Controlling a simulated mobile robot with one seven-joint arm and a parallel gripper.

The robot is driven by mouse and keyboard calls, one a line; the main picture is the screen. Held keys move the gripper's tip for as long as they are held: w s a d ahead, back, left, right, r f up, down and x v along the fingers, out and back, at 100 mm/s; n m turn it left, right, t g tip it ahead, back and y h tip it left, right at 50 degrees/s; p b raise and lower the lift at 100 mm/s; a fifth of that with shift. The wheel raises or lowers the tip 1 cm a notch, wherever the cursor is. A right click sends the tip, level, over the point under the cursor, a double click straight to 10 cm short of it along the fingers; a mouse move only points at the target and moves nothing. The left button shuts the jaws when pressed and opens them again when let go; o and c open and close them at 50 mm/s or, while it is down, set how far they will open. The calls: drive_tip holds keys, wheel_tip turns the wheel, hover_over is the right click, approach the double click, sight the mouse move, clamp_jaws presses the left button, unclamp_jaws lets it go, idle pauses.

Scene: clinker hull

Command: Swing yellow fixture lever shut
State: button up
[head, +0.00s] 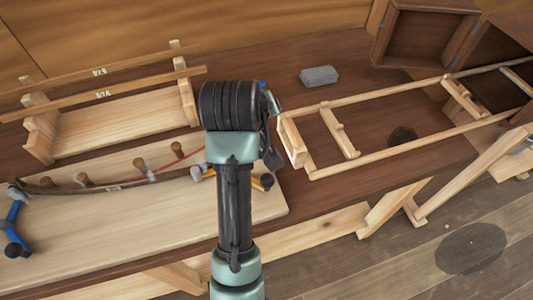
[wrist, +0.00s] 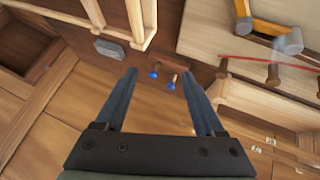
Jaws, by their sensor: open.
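The yellow fixture lever (head: 257,183) is on the right part of the pale board (head: 130,222), an orange-yellow bar with a dark knob at its right. My arm hides its middle; a grey end shows left of the arm near the curved strip (head: 120,185). In the wrist view the lever (wrist: 266,27) is at the top right, its grey end (wrist: 289,41) beside a red line. My gripper (wrist: 158,75) is open and empty, away from the lever, which lies outside the jaws. The head view mostly hides the gripper behind my arm.
A blue lever (head: 13,218) is at the board's left end. Wooden pegs (head: 139,164) line the strip. A slatted rack (head: 125,112) stands behind. A grey block (head: 319,76) and a ladder-like frame (head: 345,143) lie to the right. Two blue-tipped pegs (wrist: 172,84) show beyond my jaws.

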sight(266, 177)
drive_tip(key=s+r+n+g+p, duration=0.1)
drive_tip(key=s+n+g+p, duration=0.1)
drive_tip(key=s+g+p, duration=0.65)
drive_tip(key=shift+t+h, duration=0.3)
drive_tip(key=shift+t, duration=0.55)
drive_tip(key=f+p, duration=0.1)
drive_tip(key=f, duration=0.3)
drive_tip(key=d+f+p, duration=0.1)
drive_tip(key=f, duration=0.3)
drive_tip(key=f+p, duration=0.1)
drive_tip(key=f, duration=0.4)
drive_tip(key=shift+w+d, duration=0.15)
drive_tip(key=shift+w, duration=0.05)
drive_tip(key=shift+r, duration=0.1)
drive_tip(key=shift+c, duration=0.3)
clamp_jaws()
drive_tip(key=shift+w+d+r, duration=0.1)
drive_tip(key=shift+w, duration=0.05)
